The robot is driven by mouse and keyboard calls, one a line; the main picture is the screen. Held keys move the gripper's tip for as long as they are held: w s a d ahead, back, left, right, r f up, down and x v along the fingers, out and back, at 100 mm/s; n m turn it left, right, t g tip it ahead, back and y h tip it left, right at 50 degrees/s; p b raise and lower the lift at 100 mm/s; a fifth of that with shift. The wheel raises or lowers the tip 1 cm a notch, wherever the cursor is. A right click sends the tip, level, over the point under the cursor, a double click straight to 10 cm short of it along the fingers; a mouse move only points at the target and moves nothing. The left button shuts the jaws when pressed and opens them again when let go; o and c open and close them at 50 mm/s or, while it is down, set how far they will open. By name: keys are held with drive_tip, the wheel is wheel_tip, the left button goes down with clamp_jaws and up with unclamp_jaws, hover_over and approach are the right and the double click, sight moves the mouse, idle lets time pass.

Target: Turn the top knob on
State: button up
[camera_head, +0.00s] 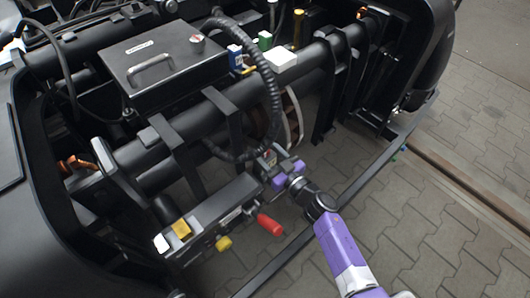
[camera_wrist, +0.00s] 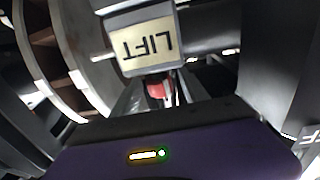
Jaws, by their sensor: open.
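A small round knob (camera_head: 197,40) with a grey and red top sits on the lid of a black box (camera_head: 155,62), well up and left of my gripper. My gripper (camera_head: 271,163) is open at the right end of a low black control panel (camera_head: 215,215). In the wrist view a block with a pale LIFT label (camera_wrist: 146,44), seen upside down, stands just beyond my gripper (camera_wrist: 158,92). A small red part (camera_wrist: 157,89) shows below the label, between the fingers. I cannot tell whether the fingers touch it, or which knob is the top one.
A red handle (camera_head: 269,225) and a yellow knob (camera_head: 223,243) stick out from the panel's front. A thick black ribbed hose (camera_head: 270,88) arches over the panel, close to my gripper. Bogie beams and a frame bar surround it. Open paving (camera_head: 430,215) lies to the right.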

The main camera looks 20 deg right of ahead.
clamp_jaws()
drive_tip(key=shift+r, duration=0.1)
drive_tip(key=shift+p, duration=0.4)
drive_tip(key=shift+d+r+n+y+p, duration=0.1)
drive_tip(key=shift+r+n+y+p, duration=0.1)
drive_tip(key=shift+n+y+p, duration=0.45)
drive_tip(key=shift+w+n+g+y+p, duration=0.1)
drive_tip(key=shift+n+g+y+p, duration=0.55)
drive_tip(key=shift+y, duration=0.5)
drive_tip(key=n+g+y, duration=0.2)
drive_tip(key=shift+f+y, duration=0.3)
drive_tip(key=shift+y, duration=0.1)
drive_tip(key=shift+n+g+y+b, duration=1.1)
drive_tip(key=shift+n+g+y, duration=0.25)
drive_tip(key=shift+y, duration=0.15)
drive_tip(key=shift+g, duration=0.3)
